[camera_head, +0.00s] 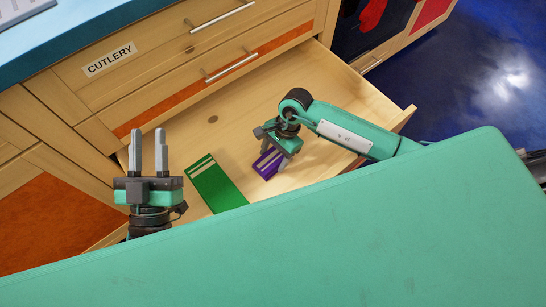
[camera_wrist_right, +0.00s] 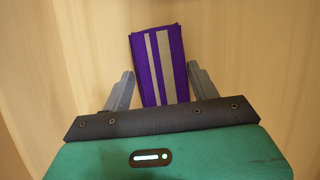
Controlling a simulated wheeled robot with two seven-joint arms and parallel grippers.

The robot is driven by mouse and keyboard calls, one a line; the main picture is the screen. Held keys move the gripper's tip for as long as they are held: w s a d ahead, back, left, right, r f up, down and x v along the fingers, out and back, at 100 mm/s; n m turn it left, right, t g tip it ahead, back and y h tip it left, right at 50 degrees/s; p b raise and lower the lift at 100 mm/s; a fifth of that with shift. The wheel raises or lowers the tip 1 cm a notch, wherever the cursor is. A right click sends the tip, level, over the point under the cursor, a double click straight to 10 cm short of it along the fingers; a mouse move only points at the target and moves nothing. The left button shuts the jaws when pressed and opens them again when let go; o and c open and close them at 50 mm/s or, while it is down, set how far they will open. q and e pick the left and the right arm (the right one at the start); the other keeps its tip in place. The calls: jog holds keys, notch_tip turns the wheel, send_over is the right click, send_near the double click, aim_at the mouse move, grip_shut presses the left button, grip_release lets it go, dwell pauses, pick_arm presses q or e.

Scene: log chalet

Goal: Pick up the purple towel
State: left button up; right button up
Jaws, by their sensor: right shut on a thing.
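The purple towel (camera_head: 267,163) is a small folded cloth with pale stripes, in the open wooden drawer. My right gripper (camera_head: 278,149) reaches down into the drawer over the towel and is shut on it. In the right wrist view the towel (camera_wrist_right: 158,60) lies between the two fingers, with its far part showing beyond them; the near end is hidden by the gripper body. My left gripper (camera_head: 149,132) is raised at the left with its fingers apart and nothing between them.
A green towel (camera_head: 215,186) with pale stripes lies in the drawer (camera_head: 345,92), left of the purple one. The cabinet front above has a CUTLERY label (camera_head: 109,59) and metal handles. The drawer's bare floor is free toward the back and right.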

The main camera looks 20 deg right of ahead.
jog(key=shift+r, duration=0.15)
jog(key=shift+r, duration=0.2)
notch_tip(320, 180, up, 8)
jog(key=shift+w+r+p, duration=0.1)
jog(key=shift+p, duration=0.95)
notch_tip(320, 180, up, 10)
jog(key=p, duration=0.2)
send_over(274, 157)
pick_arm(q)
jog(key=s+d+f+g, duration=0.1)
jog(key=s+f+g, duration=0.1)
jog(key=f+g, duration=0.2)
jog(key=s+d+f+g+y, duration=0.1)
jog(key=f+g, duration=0.4)
jog(key=f, duration=0.5)
jog(key=shift+s+d+m+g, duration=0.3)
jog(key=shift+s+d, duration=0.2)
jog(key=shift+s, duration=0.25)
pick_arm(e)
jog(key=shift+r, duration=0.6)
pick_arm(q)
jog(key=shift+f, duration=0.1)
